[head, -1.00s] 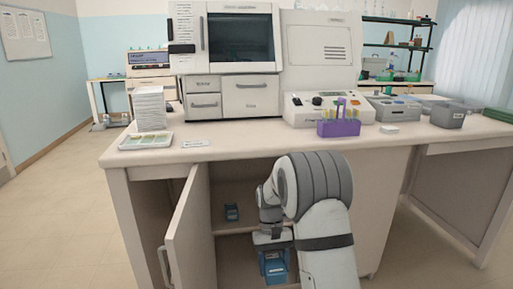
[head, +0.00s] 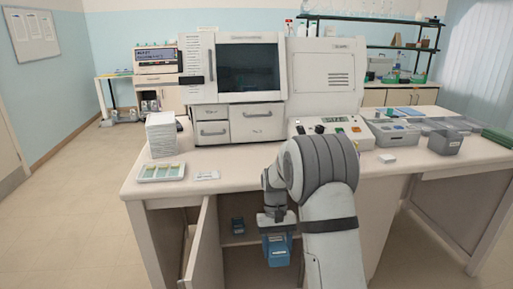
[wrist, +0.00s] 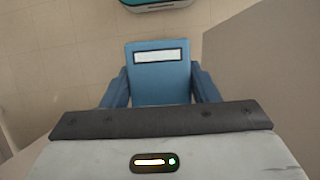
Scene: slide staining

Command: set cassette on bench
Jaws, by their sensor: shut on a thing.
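My gripper (head: 275,234) is shut on a blue cassette (head: 278,250) with a white label. It holds the cassette in front of the open lower cabinet, below the level of the bench top (head: 235,166). In the wrist view the cassette (wrist: 160,78) sits just beyond the gripper body, label facing the camera, with floor behind it.
The cabinet door (head: 203,250) stands open at left. On the bench are a slide tray (head: 162,172), a white stack (head: 161,135), a small white card (head: 205,175), a large analyser (head: 240,75) and grey bins (head: 445,142). The front strip between card and my arm is clear.

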